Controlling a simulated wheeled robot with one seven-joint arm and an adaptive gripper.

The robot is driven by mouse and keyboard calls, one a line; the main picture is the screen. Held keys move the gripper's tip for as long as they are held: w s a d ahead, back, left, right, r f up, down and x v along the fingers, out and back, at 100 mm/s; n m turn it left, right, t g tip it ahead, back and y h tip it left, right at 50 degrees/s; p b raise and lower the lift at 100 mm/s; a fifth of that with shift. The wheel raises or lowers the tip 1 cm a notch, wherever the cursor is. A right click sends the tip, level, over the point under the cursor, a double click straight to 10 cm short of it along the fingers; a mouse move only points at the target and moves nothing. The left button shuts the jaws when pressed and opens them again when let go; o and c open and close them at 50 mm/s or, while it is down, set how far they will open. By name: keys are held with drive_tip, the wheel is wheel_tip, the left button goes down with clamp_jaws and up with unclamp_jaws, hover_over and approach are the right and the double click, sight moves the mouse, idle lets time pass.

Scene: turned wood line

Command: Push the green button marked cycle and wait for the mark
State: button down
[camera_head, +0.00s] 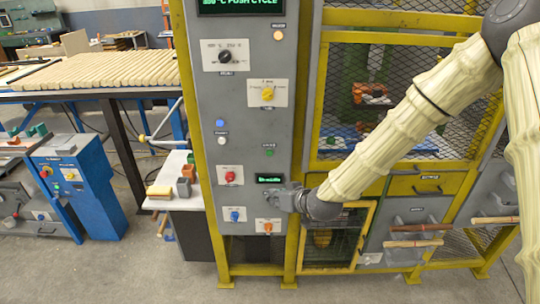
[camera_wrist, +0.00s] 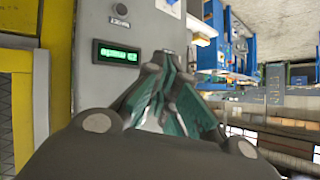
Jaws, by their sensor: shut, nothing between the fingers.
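My gripper (camera_head: 272,197) is in front of the lower right of the panel, below the green button and just under a small green display (camera_head: 269,179). I cannot tell whether it touches the panel. In the wrist view my gripper (camera_wrist: 164,58) is shut and empty, beside the small display (camera_wrist: 116,54); the green button is not visible there.
A black dial (camera_head: 225,57), a yellow knob (camera_head: 267,94), a blue button (camera_head: 219,123), a white button (camera_head: 222,140), and red (camera_head: 230,176) and blue (camera_head: 235,215) knobs share the panel. A yellow-framed mesh cage (camera_head: 400,90) stands right. A small table (camera_head: 180,200) stands left.

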sight(269, 153)
drive_tip(key=shift+t+y, duration=0.3)
drive_tip(key=shift+y, duration=0.1)
drive_tip(key=r, duration=0.1)
drive_tip(key=w+r, duration=0.1)
drive_tip(key=r, duration=0.1)
drive_tip(key=w+a+r, duration=0.1)
drive_tip(key=shift+w+a+r, duration=0.1)
drive_tip(key=shift+w+r, duration=0.15)
drive_tip(key=shift+r, duration=0.1)
drive_tip(key=shift+w, duration=4.35)
drive_tip(key=shift+w+b, duration=0.2)
drive_tip(key=shift+b, duration=0.1)
drive_tip(key=shift+w, duration=0.25)
